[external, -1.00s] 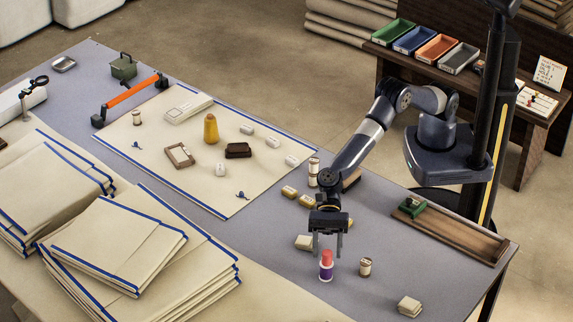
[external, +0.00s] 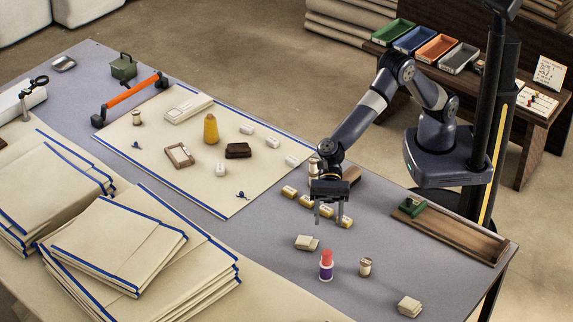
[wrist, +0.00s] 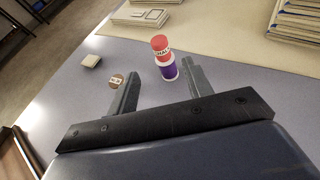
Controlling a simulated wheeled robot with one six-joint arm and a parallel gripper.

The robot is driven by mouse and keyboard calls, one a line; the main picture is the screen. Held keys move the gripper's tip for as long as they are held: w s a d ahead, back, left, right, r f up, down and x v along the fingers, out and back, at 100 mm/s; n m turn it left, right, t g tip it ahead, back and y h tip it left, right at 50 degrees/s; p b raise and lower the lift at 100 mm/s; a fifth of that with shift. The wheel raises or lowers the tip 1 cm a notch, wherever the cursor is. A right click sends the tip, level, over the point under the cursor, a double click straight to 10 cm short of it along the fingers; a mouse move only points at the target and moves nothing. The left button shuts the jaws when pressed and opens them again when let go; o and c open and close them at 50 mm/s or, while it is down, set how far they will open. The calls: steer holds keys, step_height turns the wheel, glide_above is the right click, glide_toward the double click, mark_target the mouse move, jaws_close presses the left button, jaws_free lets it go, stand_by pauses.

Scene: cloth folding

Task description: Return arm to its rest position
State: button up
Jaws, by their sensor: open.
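A chalk bottle with a red cap and purple base (external: 326,266) stands upright on the table, apart from the fingers. The bottle also shows in the wrist view (wrist: 164,58), beyond the fingers. My arm is bent at the elbow and reaches from its column over the table.
A wooden spool (external: 365,267) stands right of the bottle. Small folded cloths (external: 306,242) lie nearby. A wooden tray (external: 455,230) with a green item lies at the right edge. Folded cloth stacks (external: 140,250) fill the left front. A spread cloth (external: 150,150) holds several small items.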

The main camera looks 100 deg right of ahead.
mark_target(328, 251)
steer(key=shift+a, duration=0.1)
steer(key=p+x, duration=0.1)
steer(key=x, duration=1.1)
steer(key=shift+f, duration=0.15)
steer(key=shift+r, duration=0.6)
